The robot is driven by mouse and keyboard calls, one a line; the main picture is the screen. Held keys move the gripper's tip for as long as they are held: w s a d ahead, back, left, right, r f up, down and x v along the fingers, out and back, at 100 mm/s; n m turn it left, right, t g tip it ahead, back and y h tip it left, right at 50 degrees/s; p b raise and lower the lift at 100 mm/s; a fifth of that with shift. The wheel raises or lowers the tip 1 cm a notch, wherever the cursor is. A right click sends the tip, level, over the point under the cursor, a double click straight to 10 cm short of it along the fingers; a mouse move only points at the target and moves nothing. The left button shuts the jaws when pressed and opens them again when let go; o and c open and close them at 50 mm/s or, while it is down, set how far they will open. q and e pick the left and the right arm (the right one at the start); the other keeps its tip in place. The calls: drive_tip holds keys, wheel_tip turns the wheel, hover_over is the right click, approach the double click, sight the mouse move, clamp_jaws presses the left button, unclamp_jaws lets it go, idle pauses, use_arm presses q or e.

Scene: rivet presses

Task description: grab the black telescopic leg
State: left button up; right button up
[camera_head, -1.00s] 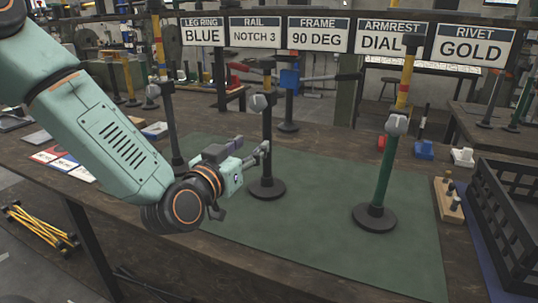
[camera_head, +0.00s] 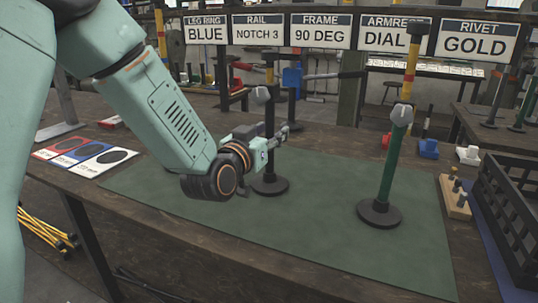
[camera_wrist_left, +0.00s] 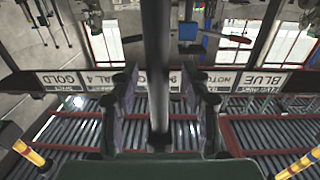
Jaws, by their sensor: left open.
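The black telescopic leg (camera_head: 268,113) stands upright on a round black base on the green mat (camera_head: 310,240), with a grey knob and a yellow band higher up. My left gripper (camera_head: 282,134) is at the leg's middle height, open, and overlaps the pole in the head view. In the left wrist view the dark pole (camera_wrist_left: 157,60) runs between the two spread fingers (camera_wrist_left: 162,110), with gaps on both sides. The fingers are not closed on it. My right gripper is not in view.
A green leg (camera_head: 387,165) stands to the right on the mat. A wooden block with pegs (camera_head: 453,197) and a black crate (camera_head: 512,215) are at the right edge. Colour cards (camera_head: 82,152) lie at the left. Another leg is mostly hidden behind my left arm.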

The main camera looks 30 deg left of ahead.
use_arm(q)
drive_tip(key=shift+s+d+r, duration=0.1)
drive_tip(key=shift+d+r, duration=0.05)
drive_tip(key=shift+c, duration=0.2)
drive_tip(key=c, duration=0.5)
clamp_jaws()
